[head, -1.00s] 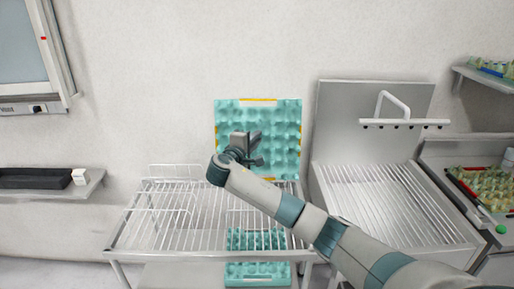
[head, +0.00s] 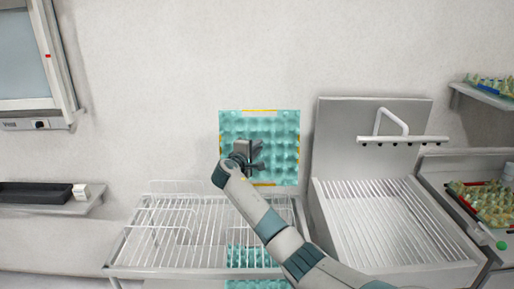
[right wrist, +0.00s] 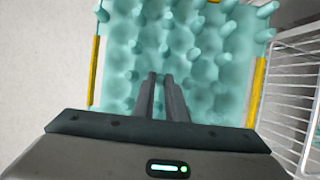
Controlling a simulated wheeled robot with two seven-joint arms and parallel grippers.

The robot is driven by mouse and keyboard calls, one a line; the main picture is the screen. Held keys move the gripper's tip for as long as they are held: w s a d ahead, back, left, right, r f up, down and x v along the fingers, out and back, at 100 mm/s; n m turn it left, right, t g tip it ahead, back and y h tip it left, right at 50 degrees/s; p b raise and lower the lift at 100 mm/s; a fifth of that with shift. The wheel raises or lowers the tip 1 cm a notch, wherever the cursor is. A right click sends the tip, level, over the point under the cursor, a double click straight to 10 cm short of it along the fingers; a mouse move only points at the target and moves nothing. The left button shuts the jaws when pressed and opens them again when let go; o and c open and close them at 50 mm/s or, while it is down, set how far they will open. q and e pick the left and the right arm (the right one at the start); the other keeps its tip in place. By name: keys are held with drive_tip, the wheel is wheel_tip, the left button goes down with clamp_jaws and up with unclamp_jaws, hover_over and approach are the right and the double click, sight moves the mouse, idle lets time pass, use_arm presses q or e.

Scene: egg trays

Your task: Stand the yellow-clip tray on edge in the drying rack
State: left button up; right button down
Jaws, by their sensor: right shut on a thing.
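The yellow-clip tray (head: 283,128) is a teal egg tray with yellow clips on its edges. In the head view it stands upright, facing me, above the back right part of the white wire drying rack (head: 185,222). My right gripper (head: 256,157) is in front of the tray and shut on it. In the right wrist view the fingers (right wrist: 164,85) are close together against the tray's knobbly face (right wrist: 190,50), with yellow clips at both sides. The rack's wires show at the right there (right wrist: 298,80). The contact with the rack is unclear. My left gripper is out of view.
Other teal trays (head: 249,257) lie below the rack's wires at its front right. A steel sink unit with a ribbed drainer (head: 380,220) and a white spray bar (head: 402,140) stands to the right. A shelf with a black tray (head: 35,193) is at the left.

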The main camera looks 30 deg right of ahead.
sight(258, 185)
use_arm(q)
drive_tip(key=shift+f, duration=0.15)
use_arm(e)
drive_tip(key=shift+f, duration=0.2)
